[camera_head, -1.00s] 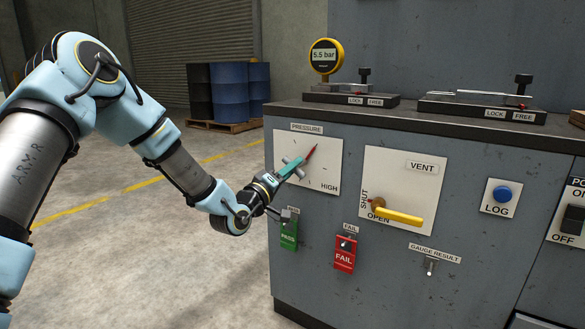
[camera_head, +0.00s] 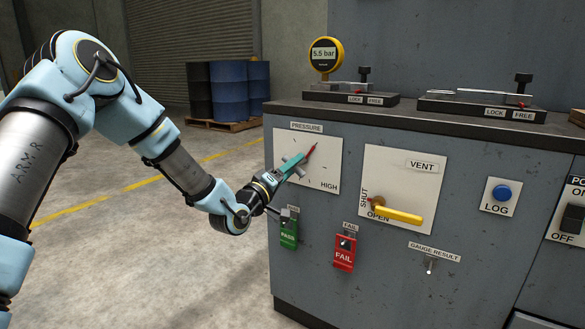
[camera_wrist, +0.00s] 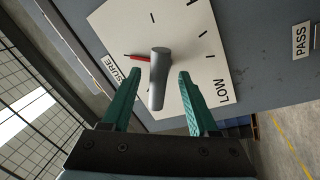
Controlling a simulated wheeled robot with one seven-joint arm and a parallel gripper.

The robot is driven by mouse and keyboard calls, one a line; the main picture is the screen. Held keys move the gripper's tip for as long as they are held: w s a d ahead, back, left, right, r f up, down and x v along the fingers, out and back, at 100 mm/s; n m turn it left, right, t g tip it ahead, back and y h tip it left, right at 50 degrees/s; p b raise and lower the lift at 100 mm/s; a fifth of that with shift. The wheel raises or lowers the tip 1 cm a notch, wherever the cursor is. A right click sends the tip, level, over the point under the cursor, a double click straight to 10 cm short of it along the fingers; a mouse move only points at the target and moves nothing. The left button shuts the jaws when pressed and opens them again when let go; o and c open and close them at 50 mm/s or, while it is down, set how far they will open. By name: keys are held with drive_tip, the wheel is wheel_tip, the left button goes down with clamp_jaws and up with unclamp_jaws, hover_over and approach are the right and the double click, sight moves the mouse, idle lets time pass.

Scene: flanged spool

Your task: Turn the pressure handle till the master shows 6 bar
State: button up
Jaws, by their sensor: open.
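The pressure handle (camera_wrist: 158,78) is a grey bar with a red pointer (camera_wrist: 136,57) on a white dial plate (camera_head: 322,177) marked LOW and HIGH. In the head view the red pointer points up and right. The master gauge (camera_head: 325,55), yellow-rimmed on the bench top, reads 5.5 bar. My gripper (camera_wrist: 158,96) has green fingers, open, one on each side of the grey handle. In the wrist view gaps show between the handle and both fingers. In the head view the gripper (camera_head: 291,165) covers part of the handle.
Right of the dial is the vent plate with its yellow lever (camera_head: 398,215). A blue LOG button (camera_head: 502,193) is further right. Green PASS (camera_head: 289,233) and red FAIL (camera_head: 344,252) tags hang below the dial, near my wrist. Open floor lies to the left.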

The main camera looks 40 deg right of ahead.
drive_tip(key=v, duration=1)
drive_tip(key=shift+a+p, duration=0.35)
drive_tip(key=shift+p, duration=0.1)
drive_tip(key=w+a+f+m+t+y, duration=0.1)
drive_tip(key=w+a+f+t+y, duration=0.1)
drive_tip(key=w+a+f+y, duration=0.45)
drive_tip(key=w+a+y, duration=0.3)
drive_tip(key=a+y, duration=0.1)
drive_tip(key=a, duration=0.6)
drive_tip(key=w+a+y, duration=0.3)
drive_tip(key=a+y, duration=0.1)
drive_tip(key=a, duration=0.6)
drive_tip(key=s+a+r+n+g+y, duration=0.1)
drive_tip(key=s+a+n+g+y, duration=0.15)
drive_tip(key=s+a, duration=0.6)
drive_tip(key=s+a+r+n+g+y, duration=0.2)
drive_tip(key=s+a+y, duration=0.1)
drive_tip(key=a, duration=1)
wheel_tip(320, 180, up, 29)
drive_tip(key=p, duration=2.9)
drive_tip(key=shift+s+p, duration=0.3)
drive_tip(key=shift+p, duration=0.1)
